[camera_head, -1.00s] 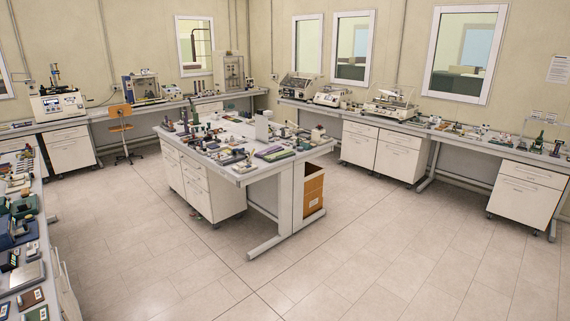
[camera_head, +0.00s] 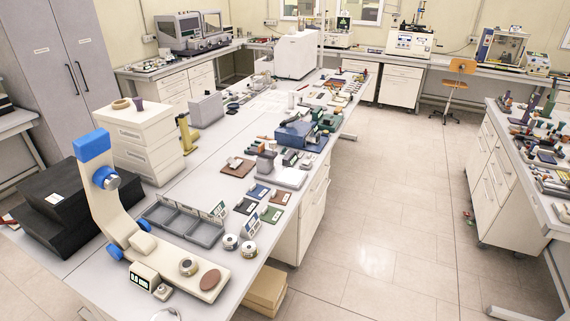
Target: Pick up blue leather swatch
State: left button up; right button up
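A small blue swatch (camera_head: 258,191) lies on the long grey-white bench (camera_head: 190,208) at the left. Close around it lie a dark swatch (camera_head: 245,206), a brown swatch (camera_head: 280,198) and a green swatch (camera_head: 271,214). Small light objects or labels lie on or beside these swatches, too small to tell. The material of the blue swatch cannot be made out. Neither of my grippers is in view.
A grey compartment tray (camera_head: 184,224) and a cream device with blue parts (camera_head: 107,190) stand nearer on the bench. A blue device (camera_head: 297,133) stands farther back. Open tiled floor (camera_head: 385,200) lies between this bench and the cluttered right bench (camera_head: 501,150).

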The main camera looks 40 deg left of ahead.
aim_at(258, 191)
jog(key=i+u, duration=0.4)
jog(key=i+l+u, duration=0.1)
jog(key=i+u, duration=0.35)
jog(key=i, duration=0.15)
jog(key=i+l+u, duration=0.8)
jog(key=i, duration=0.15)
